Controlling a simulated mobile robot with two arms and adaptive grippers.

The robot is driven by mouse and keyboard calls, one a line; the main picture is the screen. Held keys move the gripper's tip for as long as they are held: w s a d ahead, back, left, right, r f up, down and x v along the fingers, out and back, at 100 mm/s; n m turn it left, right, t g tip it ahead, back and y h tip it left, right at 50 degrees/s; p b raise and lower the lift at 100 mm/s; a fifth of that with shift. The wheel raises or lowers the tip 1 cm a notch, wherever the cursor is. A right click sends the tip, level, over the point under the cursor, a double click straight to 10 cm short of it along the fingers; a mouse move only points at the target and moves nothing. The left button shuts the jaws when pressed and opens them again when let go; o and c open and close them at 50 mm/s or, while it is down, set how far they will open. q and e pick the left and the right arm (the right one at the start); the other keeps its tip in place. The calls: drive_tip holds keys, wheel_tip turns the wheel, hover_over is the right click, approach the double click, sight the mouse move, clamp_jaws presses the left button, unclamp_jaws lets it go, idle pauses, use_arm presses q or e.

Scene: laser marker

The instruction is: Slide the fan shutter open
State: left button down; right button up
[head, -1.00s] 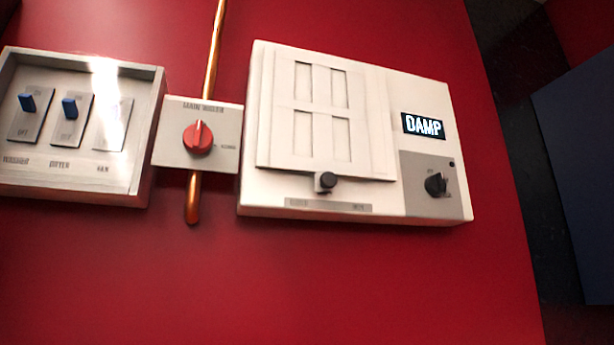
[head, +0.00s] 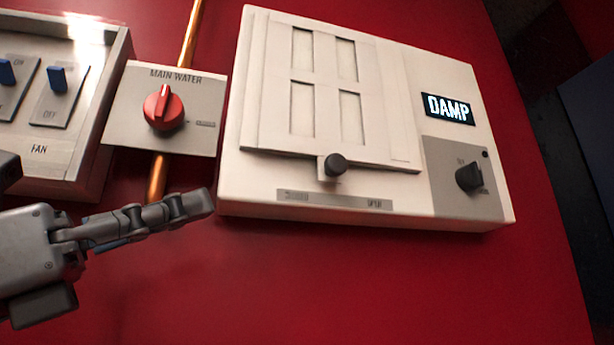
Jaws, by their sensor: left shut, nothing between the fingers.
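The white fan unit (head: 400,75) is mounted on the red panel. Its shutter (head: 272,100) is a pale plate with several rectangular openings, which look covered by a pale surface behind. A black shutter knob (head: 335,165) sticks out at the shutter's lower edge, above a grey label strip (head: 335,199) whose words are too blurred to read. My right gripper is not in view.
A screen reading DAMP (head: 447,108) and a black dial (head: 469,177) are on the unit's right. A red MAIN WATER knob (head: 163,107) on a copper pipe (head: 157,178) and a switch box (head: 75,170) with blue switches stand left. The red panel below is clear.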

sight(327, 167)
use_arm(q)
drive_tip(key=shift+s, duration=0.1)
drive_tip(key=shift+d, duration=0.1)
drive_tip(key=p+x, duration=0.8)
drive_tip(key=x, duration=0.6)
drive_tip(key=shift+r, duration=0.15)
